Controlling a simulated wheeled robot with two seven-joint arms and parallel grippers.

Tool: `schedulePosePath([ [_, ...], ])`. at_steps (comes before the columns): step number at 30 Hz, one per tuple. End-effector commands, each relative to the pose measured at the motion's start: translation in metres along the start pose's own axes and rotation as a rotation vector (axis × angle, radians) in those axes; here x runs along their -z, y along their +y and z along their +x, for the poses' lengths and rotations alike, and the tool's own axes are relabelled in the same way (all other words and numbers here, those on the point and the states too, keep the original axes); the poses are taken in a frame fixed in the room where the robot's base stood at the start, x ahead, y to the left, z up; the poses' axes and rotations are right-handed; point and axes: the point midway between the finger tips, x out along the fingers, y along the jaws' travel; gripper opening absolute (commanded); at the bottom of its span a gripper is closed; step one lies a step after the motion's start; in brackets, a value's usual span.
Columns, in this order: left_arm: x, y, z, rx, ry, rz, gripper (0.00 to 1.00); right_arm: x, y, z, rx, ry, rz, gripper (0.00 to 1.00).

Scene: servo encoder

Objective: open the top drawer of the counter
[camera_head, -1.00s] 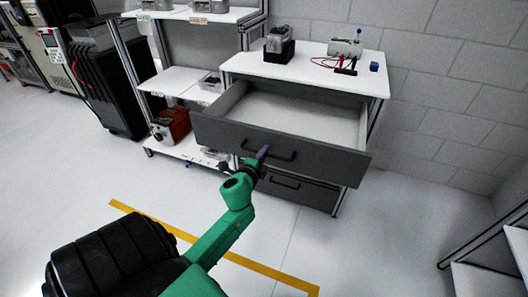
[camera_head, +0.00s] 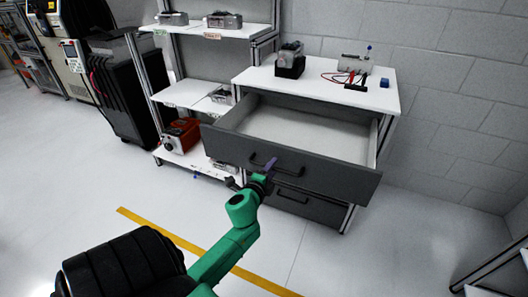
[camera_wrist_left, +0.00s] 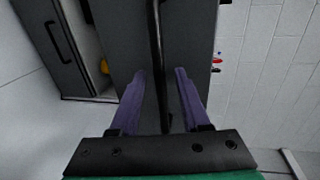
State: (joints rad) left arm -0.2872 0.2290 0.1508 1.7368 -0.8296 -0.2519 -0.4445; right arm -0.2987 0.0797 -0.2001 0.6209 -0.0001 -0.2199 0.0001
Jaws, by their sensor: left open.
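The counter (camera_head: 330,92) has a white top and two dark grey drawers. The top drawer (camera_head: 325,172) is pulled well out, and its pale inside looks empty. Its black bar handle (camera_head: 290,173) is on the front panel. My left gripper (camera_head: 268,166) is at the left part of this handle. In the left wrist view its two purple fingers (camera_wrist_left: 160,85) are apart, with the handle bar (camera_wrist_left: 156,50) running between them. The lower drawer (camera_head: 310,206) is closed, with its own handle (camera_wrist_left: 58,42). My right gripper is out of view.
A shelf (camera_head: 190,92) with devices is on the left. Open floor with a yellow line (camera_head: 200,250) lies in front.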

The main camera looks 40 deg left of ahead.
Motion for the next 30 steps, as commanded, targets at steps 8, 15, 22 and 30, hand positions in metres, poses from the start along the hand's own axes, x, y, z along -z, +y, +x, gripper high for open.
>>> schedulePosePath([
  [8, 0.000, 0.003, -0.068, -0.005, -0.002, -0.002, 0.47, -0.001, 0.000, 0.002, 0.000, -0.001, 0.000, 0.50],
  [15, 0.000, 0.003, -0.126, -0.004, -0.002, -0.003, 0.47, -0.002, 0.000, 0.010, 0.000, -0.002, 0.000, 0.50],
  [22, 0.000, -0.001, -0.136, 0.000, -0.001, 0.000, 0.47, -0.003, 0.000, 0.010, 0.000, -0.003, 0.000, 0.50],
  [30, 0.000, 0.000, -0.136, 0.000, 0.000, 0.000, 0.47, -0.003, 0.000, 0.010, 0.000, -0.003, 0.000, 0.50],
])
